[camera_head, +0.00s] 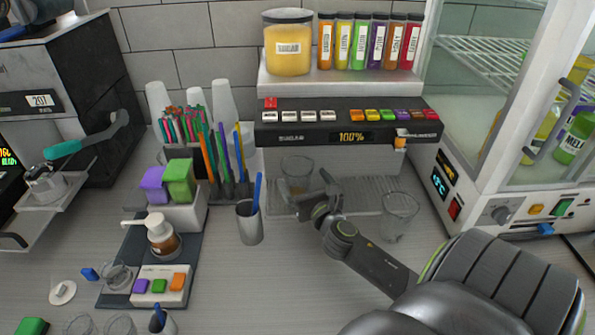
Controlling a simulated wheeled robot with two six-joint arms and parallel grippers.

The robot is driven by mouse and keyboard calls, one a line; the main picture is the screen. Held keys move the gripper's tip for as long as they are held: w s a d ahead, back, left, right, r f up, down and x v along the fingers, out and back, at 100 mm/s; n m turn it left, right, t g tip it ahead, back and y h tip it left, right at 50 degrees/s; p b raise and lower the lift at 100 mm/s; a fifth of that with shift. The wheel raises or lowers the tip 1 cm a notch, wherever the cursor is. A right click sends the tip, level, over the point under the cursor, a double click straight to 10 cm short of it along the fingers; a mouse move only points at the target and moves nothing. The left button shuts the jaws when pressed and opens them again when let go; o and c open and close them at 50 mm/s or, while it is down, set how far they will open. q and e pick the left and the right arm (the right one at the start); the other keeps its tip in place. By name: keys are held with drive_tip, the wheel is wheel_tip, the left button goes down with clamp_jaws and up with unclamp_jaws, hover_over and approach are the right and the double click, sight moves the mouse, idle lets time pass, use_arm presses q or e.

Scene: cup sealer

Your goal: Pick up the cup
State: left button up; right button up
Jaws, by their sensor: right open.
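A clear cup (297,171) stands upright on the drip tray under the black dispenser panel. A second clear cup (399,213) stands at the right end of the tray. My right gripper (313,198) reaches in from the lower right, between the two cups. Its jaws are open and empty, pointing toward the first cup and just in front of it. I cannot tell whether they touch it. The gripper hides part of the tray and the first cup's lower right side. My left gripper is not in view.
The drip tray (362,187) sits below the dispenser panel (345,116). A grey holder with a blue pen (249,224) stands left of my gripper. A pump bottle (161,236) stands farther left. A glass-doored cabinet (500,185) is at right. The counter's front middle is clear.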

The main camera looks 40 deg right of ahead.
sight(293, 165)
drive_tip(key=x, duration=0.2)
drive_tip(key=b+x, duration=0.1)
drive_tip(key=shift+w+a+f, duration=0.1)
drive_tip(key=shift+w+f, duration=0.1)
drive_tip(key=shift+w, duration=0.55)
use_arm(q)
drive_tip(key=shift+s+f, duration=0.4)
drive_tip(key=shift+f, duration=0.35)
use_arm(e)
drive_tip(key=shift+r, duration=0.1)
drive_tip(key=shift+s, duration=0.1)
drive_tip(key=shift+c, duration=0.9)
drive_tip(key=c, duration=0.9)
drive_tip(key=shift+o, duration=0.2)
